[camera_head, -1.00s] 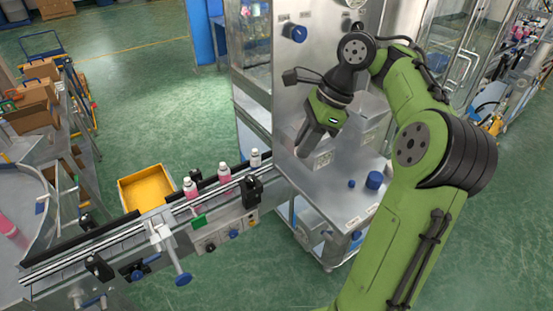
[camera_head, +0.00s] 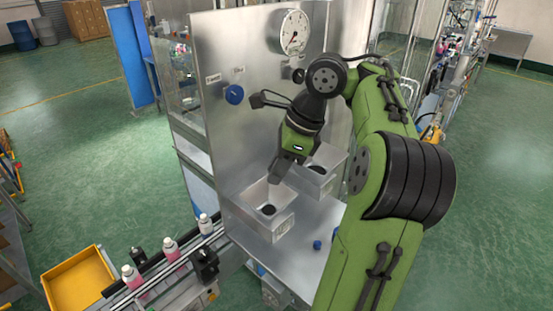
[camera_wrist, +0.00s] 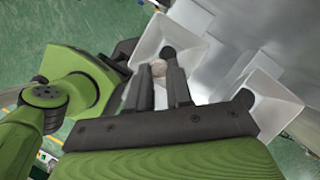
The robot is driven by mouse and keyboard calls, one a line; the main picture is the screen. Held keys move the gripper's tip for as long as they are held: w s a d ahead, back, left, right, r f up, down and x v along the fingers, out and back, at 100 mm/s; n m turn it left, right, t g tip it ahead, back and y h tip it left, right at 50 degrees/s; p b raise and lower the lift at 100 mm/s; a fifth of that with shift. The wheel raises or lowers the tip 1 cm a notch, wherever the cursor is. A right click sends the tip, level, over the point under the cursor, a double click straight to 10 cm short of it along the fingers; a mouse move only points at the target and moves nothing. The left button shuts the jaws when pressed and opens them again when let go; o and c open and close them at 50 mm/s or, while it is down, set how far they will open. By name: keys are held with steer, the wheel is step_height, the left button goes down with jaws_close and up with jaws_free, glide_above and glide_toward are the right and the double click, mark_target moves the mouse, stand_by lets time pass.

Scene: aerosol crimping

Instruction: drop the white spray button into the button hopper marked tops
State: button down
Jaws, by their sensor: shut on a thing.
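My gripper (camera_head: 277,180) points down over the metal bench, in front of the upright steel panel. In the wrist view its two dark fingers (camera_wrist: 157,72) are shut on a small pale round thing, the white spray button (camera_wrist: 158,67). The button cannot be made out in the head view. Two open metal hoppers stand side by side: a near left one (camera_head: 275,228) and a right one (camera_head: 331,181). The fingertips are above the inner side of the left hopper, close to the gap between them. The hopper labels are too small to read.
The steel panel (camera_head: 245,140) with a blue knob (camera_head: 234,94) and a gauge (camera_head: 294,32) rises behind the hoppers. A conveyor with several pink bottles (camera_head: 172,248) runs at lower left. Small blue parts (camera_head: 317,245) lie on the bench front.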

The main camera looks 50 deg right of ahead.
step_height(320, 180, down, 5)
steer(key=shift+b, duration=1.1)
steer(key=shift+w+d+f, duration=0.15)
steer(key=shift+f, duration=0.1)
steer(key=c, duration=1.4)
jaws_free()
steer(key=shift+r, duration=0.1)
steer(key=o, duration=0.5)
steer(key=shift+c, duration=0.2)
steer(key=s+r+p, duration=0.2)
steer(key=s+r, duration=0.2)
steer(key=s, duration=0.5)
